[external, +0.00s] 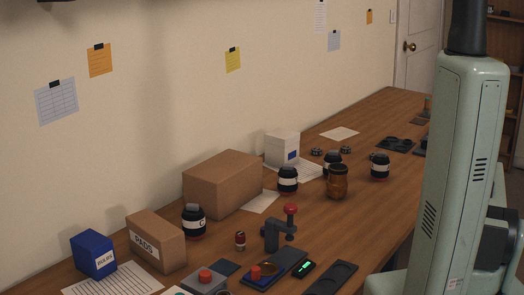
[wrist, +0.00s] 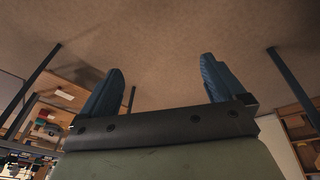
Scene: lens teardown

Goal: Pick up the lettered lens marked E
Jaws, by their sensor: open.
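Several black lenses with white bands stand upright on the wooden table (external: 385,134) in the external view. One stands at the front left (external: 194,222) with a letter that looks like C. Others stand in the middle (external: 288,180), behind the amber jar (external: 338,182), and further right (external: 380,167). Their letters are too small or turned away, so I cannot tell which is E. My gripper (wrist: 160,88) shows in the wrist view with two blue fingers wide apart and nothing between them. It is away from the lenses; the external view shows only my arm, not the fingers.
A large cardboard box (external: 222,183), a PADS box (external: 157,241) and a blue box (external: 94,254) line the wall side. A grey press with a red knob (external: 290,209) stands near the front. A white box (external: 282,148) and black trays (external: 396,144) are further back.

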